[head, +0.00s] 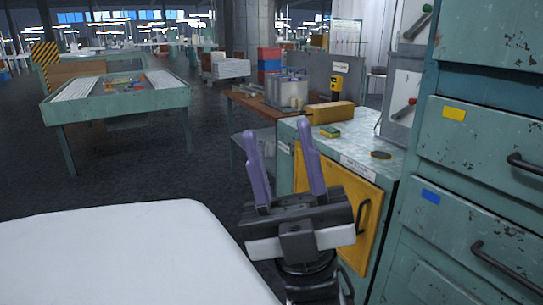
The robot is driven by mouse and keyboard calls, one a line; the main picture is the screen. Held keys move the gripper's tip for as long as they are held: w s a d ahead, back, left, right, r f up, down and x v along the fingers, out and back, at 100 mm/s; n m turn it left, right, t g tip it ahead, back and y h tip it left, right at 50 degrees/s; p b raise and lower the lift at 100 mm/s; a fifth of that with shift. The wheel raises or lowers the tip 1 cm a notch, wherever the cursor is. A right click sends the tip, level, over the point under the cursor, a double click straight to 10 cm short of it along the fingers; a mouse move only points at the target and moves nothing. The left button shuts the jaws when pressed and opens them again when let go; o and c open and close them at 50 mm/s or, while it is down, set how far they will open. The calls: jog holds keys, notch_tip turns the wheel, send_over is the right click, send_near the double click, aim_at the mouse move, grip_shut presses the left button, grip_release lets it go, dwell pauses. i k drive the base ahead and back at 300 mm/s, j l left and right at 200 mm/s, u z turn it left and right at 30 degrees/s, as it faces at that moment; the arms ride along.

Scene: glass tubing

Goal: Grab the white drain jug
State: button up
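My gripper (276,127) is in the middle of the head view, with its two purple fingers pointing up and spread apart. Nothing shows between the fingers. I cannot make out a white drain jug for certain. Grey cylindrical containers (288,92) stand on a brown-topped table (245,101) beyond the gripper, too small to identify. The gripper and its wrist hide part of the yellow-doored cabinet and the floor behind them.
A green cabinet (362,158) with a yellow door (341,186) stands just right of my gripper, with a yellow block (330,112) near its far end. Tall green drawers (480,140) fill the right. A green table (115,100) stands far left. Dark floor (130,185) is clear between.

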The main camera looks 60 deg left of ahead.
aim_at(270, 149)
jog(key=j+u, duration=0.1)
jog(key=j, duration=0.55)
jog(key=i+j+u, duration=0.15)
jog(key=j, duration=0.5)
jog(key=j+u, duration=0.1)
jog(key=j, duration=0.5)
jog(key=i+j+u, duration=0.15)
jog(key=j, duration=0.5)
jog(key=i+j+u, duration=0.1)
jog(key=j, duration=0.5)
jog(key=i+j+u, duration=0.1)
jog(key=j, duration=0.5)
jog(key=i+j+u, duration=0.15)
jog(key=j, duration=0.45)
jog(key=i+j+u, duration=0.1)
jog(key=i+j, duration=0.2)
jog(key=j, duration=0.25)
